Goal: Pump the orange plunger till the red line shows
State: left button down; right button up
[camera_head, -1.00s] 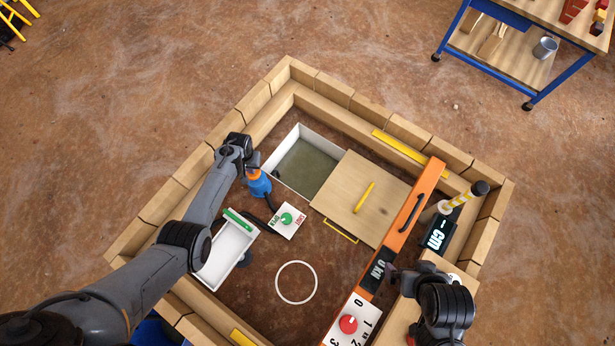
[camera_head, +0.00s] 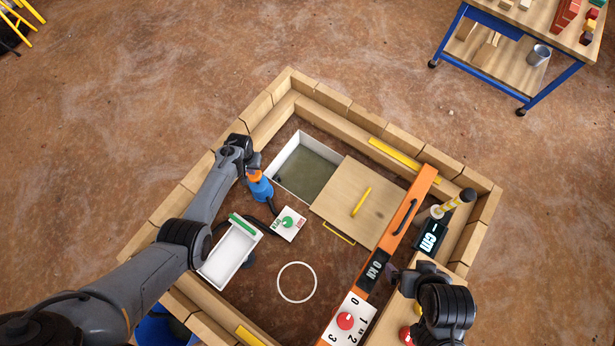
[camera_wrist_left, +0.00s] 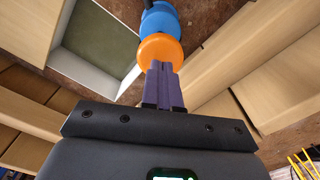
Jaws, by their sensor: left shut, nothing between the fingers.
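The orange plunger (camera_head: 254,176) tops a blue pump body (camera_head: 262,190) inside the wooden frame. In the left wrist view the plunger's orange disc (camera_wrist_left: 160,48) sits directly beyond my fingertips, with the blue body (camera_wrist_left: 160,18) behind it. My left gripper (camera_head: 250,170) is shut and empty; its purple fingers (camera_wrist_left: 162,68) overlap the disc's edge in the picture, and I cannot tell whether they touch it. No red line shows on the pump. My right gripper (camera_head: 392,268) is by the orange beam; its jaws are too small to judge.
A small card with a green knob (camera_head: 288,222) lies beside the pump. A white tray (camera_head: 230,254) is nearer, and an open white-walled pit (camera_head: 276,170) is behind. An orange beam (camera_head: 402,220) with a display stands right. Bare soil surrounds the white ring (camera_head: 297,282).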

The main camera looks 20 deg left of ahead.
pick_arm(q)
jog(key=shift+f, duration=0.1)
dwell(0.4)
jog(key=shift+f+b, duration=0.6)
jog(key=shift+b, duration=0.1)
jog(key=shift+f+b, duration=1.6)
jog(key=shift+f, duration=0.35)
jog(key=shift+f+b, duration=0.7)
jog(key=shift+r, duration=0.15)
jog(key=shift+r+p, duration=3.2)
jog(key=shift+p, duration=0.35)
